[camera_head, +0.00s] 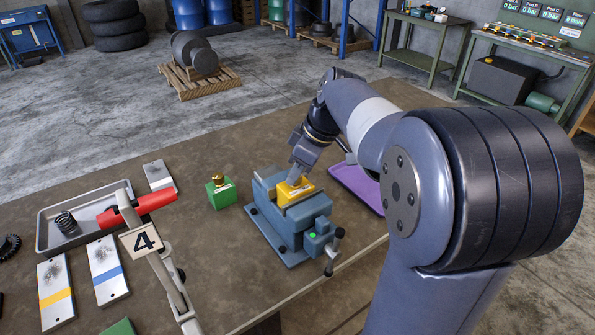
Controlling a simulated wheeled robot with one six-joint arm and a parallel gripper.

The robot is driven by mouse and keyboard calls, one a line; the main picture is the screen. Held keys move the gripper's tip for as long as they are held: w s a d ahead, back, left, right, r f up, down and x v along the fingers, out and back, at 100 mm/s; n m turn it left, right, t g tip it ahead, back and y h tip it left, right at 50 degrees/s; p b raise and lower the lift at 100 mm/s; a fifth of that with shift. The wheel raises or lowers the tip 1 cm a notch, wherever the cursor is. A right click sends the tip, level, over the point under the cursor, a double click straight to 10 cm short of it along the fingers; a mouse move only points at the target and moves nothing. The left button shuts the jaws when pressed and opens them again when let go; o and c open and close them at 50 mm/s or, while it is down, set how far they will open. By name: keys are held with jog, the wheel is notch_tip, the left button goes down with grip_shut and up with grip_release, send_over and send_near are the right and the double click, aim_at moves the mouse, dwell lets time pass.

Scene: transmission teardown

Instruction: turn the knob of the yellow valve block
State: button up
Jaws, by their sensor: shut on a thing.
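The yellow valve block (294,191) is held between the jaws of a blue-grey vise (310,211) on the table. My gripper (296,174) reaches down from above onto the top of the yellow block. Its fingers are shut at the place of the knob, which they hide. I cannot tell how far the knob is turned. A green block (221,194) with a brass knob stands to the left of the vise, apart from it.
A grey tray (46,243) holds a dark spring at the left. Marked plates (108,270) lie at the left. A purple tray (358,184) lies behind the vise, right. Brown tabletop (225,255) shows between.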

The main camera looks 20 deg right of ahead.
jog(key=shift+n+g, duration=0.4)
jog(key=shift+n, duration=0.6)
jog(key=shift+y, duration=0.3)
jog(key=o, duration=1)
jog(key=b+v, duration=0.1)
jog(key=v, duration=0.9)
jog(key=shift+d+r, duration=0.1)
jog(key=shift+r, duration=0.3)
